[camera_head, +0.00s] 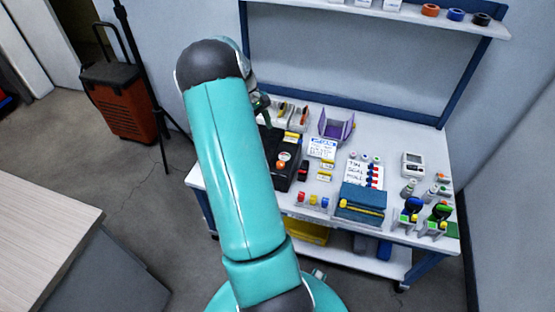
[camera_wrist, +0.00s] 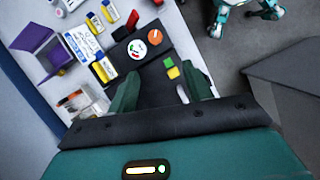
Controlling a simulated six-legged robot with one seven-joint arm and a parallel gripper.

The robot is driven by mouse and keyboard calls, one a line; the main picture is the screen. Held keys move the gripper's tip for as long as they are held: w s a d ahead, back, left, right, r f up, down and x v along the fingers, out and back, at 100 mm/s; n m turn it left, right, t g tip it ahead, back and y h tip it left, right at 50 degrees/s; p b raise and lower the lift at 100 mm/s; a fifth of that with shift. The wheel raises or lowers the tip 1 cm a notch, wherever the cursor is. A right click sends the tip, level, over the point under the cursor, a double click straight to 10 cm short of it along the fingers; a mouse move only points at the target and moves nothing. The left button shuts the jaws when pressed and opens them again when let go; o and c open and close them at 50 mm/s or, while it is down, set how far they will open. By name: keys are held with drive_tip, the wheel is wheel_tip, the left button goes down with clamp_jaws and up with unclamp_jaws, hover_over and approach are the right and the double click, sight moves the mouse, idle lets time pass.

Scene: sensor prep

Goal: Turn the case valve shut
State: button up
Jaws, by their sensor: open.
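The black case (camera_head: 276,150) lies on the workbench, partly hidden by my arm. It also shows in the wrist view (camera_wrist: 150,65). A round orange knob (camera_wrist: 155,37), which looks like the case valve, sits near its far end; it also shows in the head view (camera_head: 282,166). Beside it is a white round gauge (camera_wrist: 137,49) with red and green marks. My gripper (camera_wrist: 158,82) is open and empty above the case, its fingers apart, and the knob lies beyond the fingertips. Whether the fingers touch the case is unclear. My arm hides most of the gripper in the head view.
A purple open bin (camera_head: 337,125) stands behind the case. White label cards (camera_head: 322,147), yellow blocks and a teal box (camera_head: 360,203) lie to its right. Valve-like fixtures (camera_head: 412,210) stand at the bench's right end. A shelf (camera_head: 400,12) overhangs the back.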

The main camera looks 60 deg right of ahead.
sight(280, 163)
drive_tip(key=x, duration=1)
drive_tip(key=d+x, duration=0.1)
drive_tip(key=x, duration=0.4)
drive_tip(key=shift+s, duration=0.4)
drive_tip(key=shift+c, duration=0.2)
drive_tip(key=c, duration=0.9)
